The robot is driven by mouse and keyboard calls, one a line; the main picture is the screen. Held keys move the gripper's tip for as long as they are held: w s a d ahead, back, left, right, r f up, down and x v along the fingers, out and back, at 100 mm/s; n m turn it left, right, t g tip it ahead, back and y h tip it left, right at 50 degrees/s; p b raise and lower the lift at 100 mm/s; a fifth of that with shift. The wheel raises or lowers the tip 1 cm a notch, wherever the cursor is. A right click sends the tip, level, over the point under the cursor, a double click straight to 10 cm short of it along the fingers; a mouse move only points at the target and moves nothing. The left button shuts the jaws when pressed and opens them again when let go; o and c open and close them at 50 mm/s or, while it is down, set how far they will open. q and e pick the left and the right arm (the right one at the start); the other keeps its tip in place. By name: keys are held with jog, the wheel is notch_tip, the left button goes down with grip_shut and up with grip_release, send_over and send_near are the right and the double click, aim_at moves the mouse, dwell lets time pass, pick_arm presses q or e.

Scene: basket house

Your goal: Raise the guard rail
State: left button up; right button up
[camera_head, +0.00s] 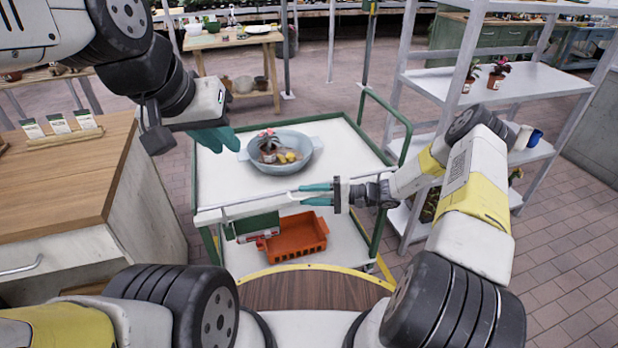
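The guard rail (262,201) is a thin pale grey bar along the near edge of the cart's white top (345,145), low, about level with the top. My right gripper (303,194) reaches in from the right at the rail's right part. Its two teal fingers are apart, one above and one below the rail line; whether they touch it I cannot tell. My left gripper (228,140) hangs above the cart's left side, left of the bowl, pointing right. Its teal fingers overlap in this view, so their gap is hidden. I see nothing held in it.
A blue-grey bowl (293,142) with a plant and yellow fruit stands on the cart. An orange crate (297,240) and a green box (256,226) sit on the lower shelf. A wooden-topped cabinet (60,175) stands left, a metal shelf rack (540,80) right.

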jog(key=d, duration=0.7)
jog(key=shift+s+d+r, duration=0.25)
jog(key=shift+d+r, duration=0.05)
jog(key=shift+d, duration=0.1)
